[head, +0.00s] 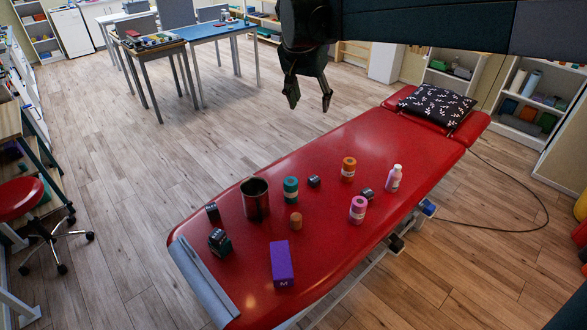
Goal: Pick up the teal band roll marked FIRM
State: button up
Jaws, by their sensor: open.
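A teal roll (291,190) with a pale label band stands upright on the red treatment table (330,255), just right of a dark metal cup. The writing on its label is too small to read. My gripper (309,102) hangs open and empty in the upper middle of the head view, pointing down. In the picture it is above the teal roll and well apart from it.
Around the teal roll are the metal cup (255,200), a small brown cylinder (296,220), an orange roll (348,168), a pink roll (358,210), a bottle (394,178), a purple block (281,264) and several small dark items. A patterned pillow (437,104) lies at the far end.

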jog(key=m, duration=0.1)
send_over(290, 182)
notch_tip(290, 182, down, 4)
notch_tip(290, 182, down, 36)
jog(key=shift+r+b, duration=0.25)
jog(key=shift+b, duration=0.05)
jog(key=shift+x, duration=1.3)
jog(key=shift+b+x, duration=0.95)
jog(key=shift+x, duration=1.65)
jog(key=shift+s+d, duration=0.1)
jog(key=shift+s, duration=0.05)
jog(key=c, duration=1.2)
